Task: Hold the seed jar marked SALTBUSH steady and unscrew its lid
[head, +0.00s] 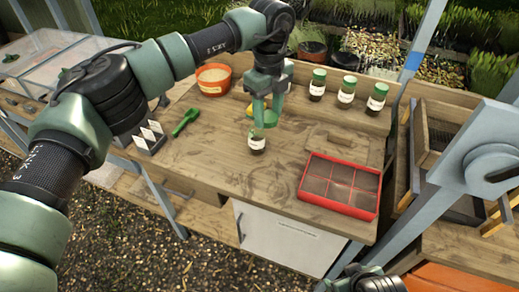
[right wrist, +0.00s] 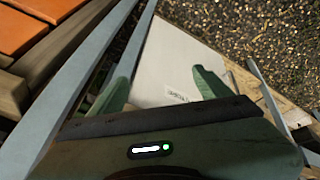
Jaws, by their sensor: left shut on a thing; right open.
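A small dark-bodied seed jar (head: 257,146) with a white label is over the middle of the bench. My left gripper (head: 265,119) comes down from above, its green fingers shut on the upper part of this jar. The fingers hide its top, and I cannot read its label. The jar looks upright; I cannot tell whether its base touches the bench. Several similar jars with green lids, such as this one (head: 347,90), stand at the back right, their labels too small to read. My right gripper (right wrist: 160,88) is open and empty in the right wrist view, away from the jar.
A red sectioned tray (head: 340,207) lies at the bench's front right. An orange pot (head: 214,80), a green scoop (head: 186,121) and a rack of white packets (head: 150,137) are on the left. The bench (head: 225,160) is bare around the held jar. A grey post rises at right.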

